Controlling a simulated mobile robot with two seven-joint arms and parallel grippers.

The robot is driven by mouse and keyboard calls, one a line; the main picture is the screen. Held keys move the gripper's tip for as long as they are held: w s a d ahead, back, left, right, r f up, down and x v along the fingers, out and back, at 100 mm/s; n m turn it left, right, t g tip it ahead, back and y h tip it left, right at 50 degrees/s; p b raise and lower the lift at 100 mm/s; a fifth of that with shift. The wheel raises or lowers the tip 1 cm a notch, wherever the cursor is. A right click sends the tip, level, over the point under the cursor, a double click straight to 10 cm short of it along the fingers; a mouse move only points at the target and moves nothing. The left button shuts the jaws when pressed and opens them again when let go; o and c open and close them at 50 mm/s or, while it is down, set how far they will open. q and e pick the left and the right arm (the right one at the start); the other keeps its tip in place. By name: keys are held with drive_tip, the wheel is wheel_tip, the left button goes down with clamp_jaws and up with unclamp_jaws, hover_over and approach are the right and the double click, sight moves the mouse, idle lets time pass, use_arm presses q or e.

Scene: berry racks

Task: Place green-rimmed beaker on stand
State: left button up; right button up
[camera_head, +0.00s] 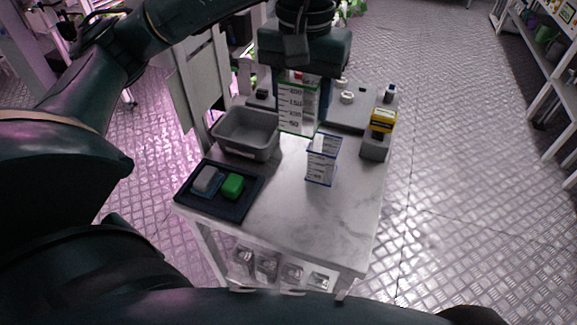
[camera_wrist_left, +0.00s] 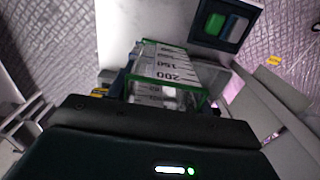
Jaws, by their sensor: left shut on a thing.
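The green-rimmed beaker (camera_head: 297,112) is clear with dark graduation marks, and my left gripper (camera_head: 301,80) is shut on it near its top. The beaker hangs upright over the back of the table; I cannot tell whether its base touches anything. In the left wrist view the beaker (camera_wrist_left: 170,68) extends out from my left gripper (camera_wrist_left: 160,108), its green rim nearest. A flat grey plate (camera_head: 343,118) lies behind and right of the beaker; I cannot tell whether it is the stand. My right gripper is not in view.
A blue-rimmed beaker (camera_head: 321,165) stands on the white table (camera_head: 300,215), in front of the held one. A yellow-topped grey device (camera_head: 374,148) stands at the right edge. The table's front is clear.

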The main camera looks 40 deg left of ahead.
use_arm(q)
drive_tip(key=shift+a+r, duration=0.1)
drive_tip(key=shift+a, duration=0.05)
drive_tip(key=shift+f, duration=0.35)
wheel_tip(320, 180, down, 12)
drive_tip(key=shift+s+f+b, duration=0.1)
drive_tip(key=shift+f+b, duration=0.05)
drive_tip(key=shift+b, duration=0.85)
drive_tip(key=shift+f, duration=2.3)
drive_tip(key=shift+f+b, duration=0.3)
drive_tip(key=o, duration=0.9)
drive_tip(key=shift+r, duration=0.15)
drive_tip(key=shift+o, duration=0.2)
